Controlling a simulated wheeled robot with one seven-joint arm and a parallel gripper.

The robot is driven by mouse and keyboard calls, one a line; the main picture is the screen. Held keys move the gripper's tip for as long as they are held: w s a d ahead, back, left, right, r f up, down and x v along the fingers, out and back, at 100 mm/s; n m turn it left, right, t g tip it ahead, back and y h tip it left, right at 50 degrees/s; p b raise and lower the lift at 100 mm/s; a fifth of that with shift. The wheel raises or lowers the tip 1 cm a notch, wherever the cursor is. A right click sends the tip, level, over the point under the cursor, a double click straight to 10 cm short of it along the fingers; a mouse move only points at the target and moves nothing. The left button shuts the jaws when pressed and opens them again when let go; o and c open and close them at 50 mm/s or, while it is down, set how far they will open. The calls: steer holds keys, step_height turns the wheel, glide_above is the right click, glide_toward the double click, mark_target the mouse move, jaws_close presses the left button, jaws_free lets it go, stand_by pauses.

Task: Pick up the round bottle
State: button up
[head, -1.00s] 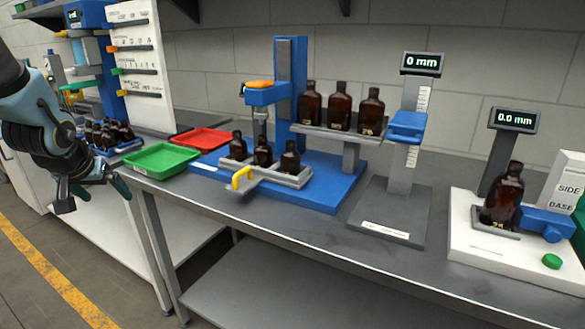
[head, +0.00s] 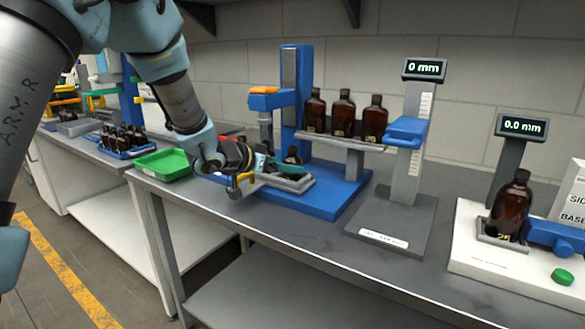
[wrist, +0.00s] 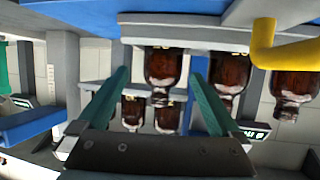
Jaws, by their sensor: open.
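In the head view my gripper (head: 276,167) reaches across the small grey holder (head: 292,184) on the blue stand. One dark amber bottle (head: 292,154) shows there beside the teal fingers; my arm hides the holder's other bottles. The wrist view appears upside down. There, the open teal fingers (wrist: 161,75) stand either side of an amber bottle (wrist: 163,68), with no clear contact. Two more bottles stand to its right, one at the middle (wrist: 229,78) and one near the edge (wrist: 294,92). I cannot tell which bottle is meant by round.
Three amber bottles (head: 343,114) stand on the raised grey shelf close behind. A yellow handle (wrist: 263,45) juts out near the holder. A green tray (head: 162,165) lies left, a height gauge (head: 407,135) right. Another bottle (head: 511,205) sits on the white device at far right.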

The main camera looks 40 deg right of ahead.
steer(key=shift+p+x, duration=0.85)
steer(key=shift+x, duration=1.75)
steer(key=shift+w+a+f, duration=0.1)
steer(key=c, duration=1.5)
